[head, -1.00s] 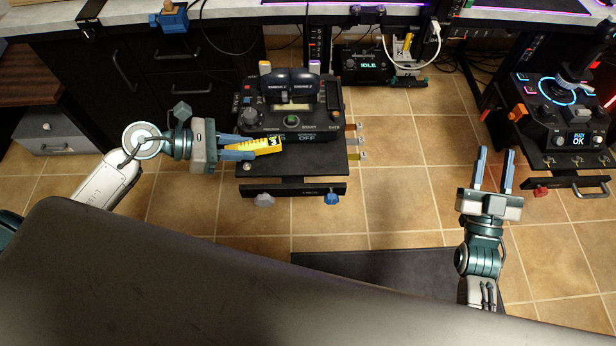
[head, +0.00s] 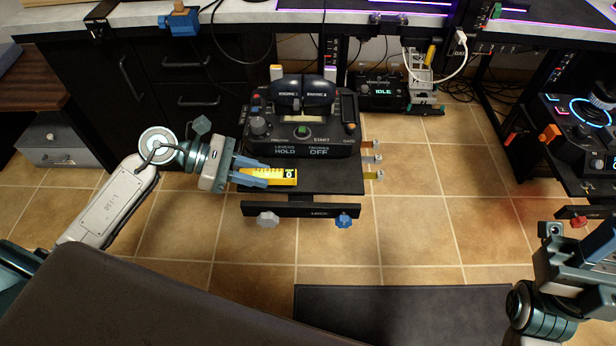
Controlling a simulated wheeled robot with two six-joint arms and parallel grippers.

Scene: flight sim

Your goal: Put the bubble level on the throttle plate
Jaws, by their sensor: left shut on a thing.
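The yellow bubble level (head: 285,178) is held level-looking in my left gripper (head: 266,174). Its far end, with a black-and-white face, sticks out to the right of the fingers. The black throttle plate (head: 335,180) carries the throttle unit (head: 300,130) with its two levers. The bubble level appears over the front left part of the plate, in front of the unit; I cannot tell whether it touches the plate. My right gripper (head: 597,240) is at the right edge, partly cut off, far from the plate, and its jaw opening is unclear.
A blue knob (head: 343,222) and a grey knob (head: 267,220) sit on the bar below the plate. Small coloured tabs (head: 372,160) stick out at its right side. A box reading IDLE (head: 384,90) stands behind. Tiled floor (head: 430,215) is open to the right.

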